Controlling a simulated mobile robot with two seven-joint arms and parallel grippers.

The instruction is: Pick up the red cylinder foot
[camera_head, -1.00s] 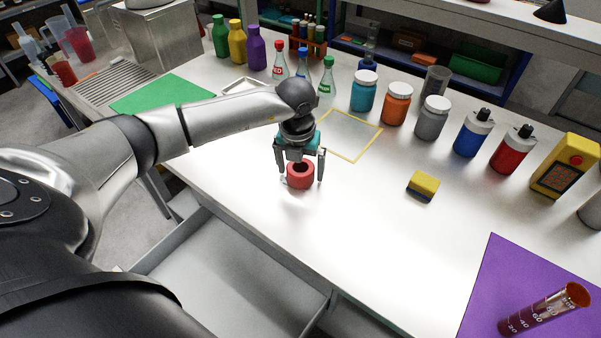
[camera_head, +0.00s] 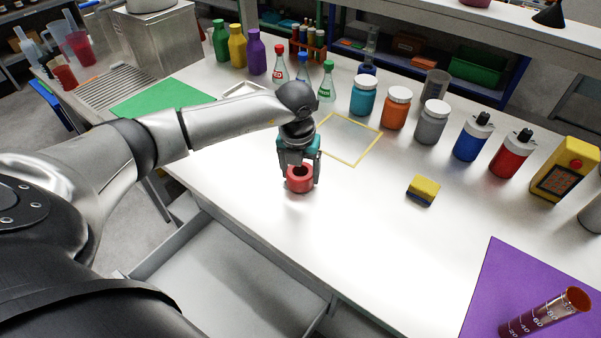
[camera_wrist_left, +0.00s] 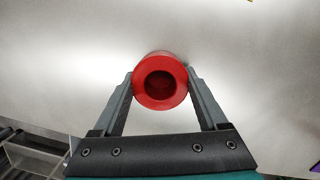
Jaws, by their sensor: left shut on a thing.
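The red cylinder foot (camera_head: 300,184) is a short red ring with a dark hole in its top. It is upright at the white table's surface, near the front edge; I cannot tell whether it touches the table. My left gripper (camera_head: 300,177) points down over it and is shut on it, one finger on each side. In the left wrist view the red cylinder foot (camera_wrist_left: 160,98) sits between the fingertips of the left gripper (camera_wrist_left: 160,88), its round hole facing the camera. My right gripper is not in view.
A yellow square outline (camera_head: 352,158) lies behind the gripper. A yellow and blue sponge (camera_head: 423,190) lies to the right. Jars and bottles line the back. A purple mat (camera_head: 490,290) with a red graduated cylinder (camera_head: 540,315) is at front right. An open drawer (camera_head: 225,275) juts out in front.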

